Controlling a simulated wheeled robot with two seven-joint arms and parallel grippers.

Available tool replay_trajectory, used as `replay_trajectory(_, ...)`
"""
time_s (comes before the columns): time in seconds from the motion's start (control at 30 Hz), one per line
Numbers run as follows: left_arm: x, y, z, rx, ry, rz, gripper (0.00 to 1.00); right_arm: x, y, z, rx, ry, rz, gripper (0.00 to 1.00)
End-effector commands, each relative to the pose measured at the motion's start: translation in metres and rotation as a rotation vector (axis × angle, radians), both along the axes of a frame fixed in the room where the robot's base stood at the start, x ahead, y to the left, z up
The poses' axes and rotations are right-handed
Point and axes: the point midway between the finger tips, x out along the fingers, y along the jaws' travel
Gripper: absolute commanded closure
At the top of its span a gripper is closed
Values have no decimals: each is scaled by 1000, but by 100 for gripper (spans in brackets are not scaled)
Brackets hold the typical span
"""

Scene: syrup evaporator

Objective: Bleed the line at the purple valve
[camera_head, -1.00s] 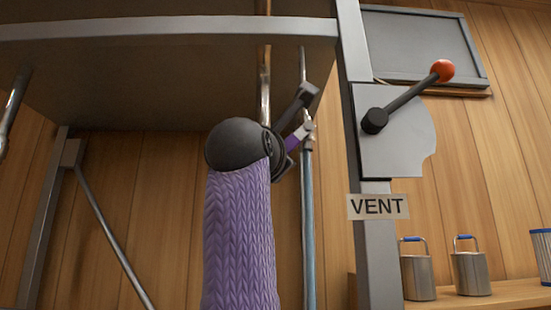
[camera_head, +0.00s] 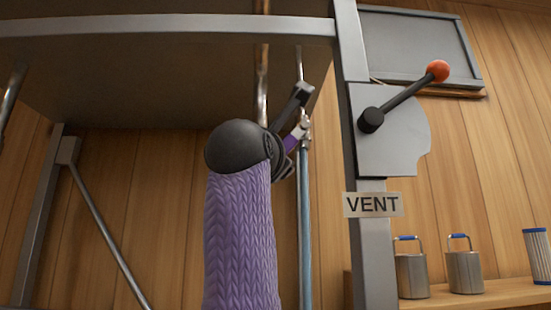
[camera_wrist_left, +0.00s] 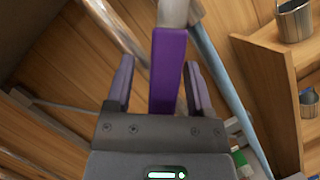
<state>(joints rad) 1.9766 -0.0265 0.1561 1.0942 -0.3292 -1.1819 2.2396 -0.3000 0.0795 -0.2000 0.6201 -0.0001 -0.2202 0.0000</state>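The purple valve handle (camera_head: 292,143) shows in the head view as a short bar on a metal valve body. The valve sits on a thin upright line with a blue-grey lower length (camera_head: 305,220). My left gripper (camera_head: 296,127), on the purple knit sleeve, is at the handle. In the left wrist view the purple handle (camera_wrist_left: 168,72) lies between the two fingers of my left gripper (camera_wrist_left: 160,78). The fingers are open, with a gap on each side of the handle. In the head view my gripper hides part of the handle. My right gripper is not in view.
A grey post (camera_head: 372,245) with a VENT label (camera_head: 373,204) and a red-knobbed lever (camera_head: 405,95) stands just right of the line. A large metal pan (camera_head: 170,80) hangs overhead. Metal cans (camera_head: 464,272) stand on a wooden shelf (camera_head: 480,296) at the right.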

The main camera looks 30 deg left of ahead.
Motion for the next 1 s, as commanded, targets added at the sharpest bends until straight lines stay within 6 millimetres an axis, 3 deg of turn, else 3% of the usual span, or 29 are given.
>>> replay_trajectory(0.17, -5, -2, -3, 0, -3, 0, 32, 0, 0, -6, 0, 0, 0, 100)
replay_trajectory(0.4, -58, -17, -24, 1, -6, -1, 32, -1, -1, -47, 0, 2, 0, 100)
replay_trajectory(0.6, -88, -25, -29, 0, -1, 0, 32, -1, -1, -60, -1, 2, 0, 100)
replay_trajectory(1.0, -92, -26, -27, 0, 0, 0, 32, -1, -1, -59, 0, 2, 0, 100)
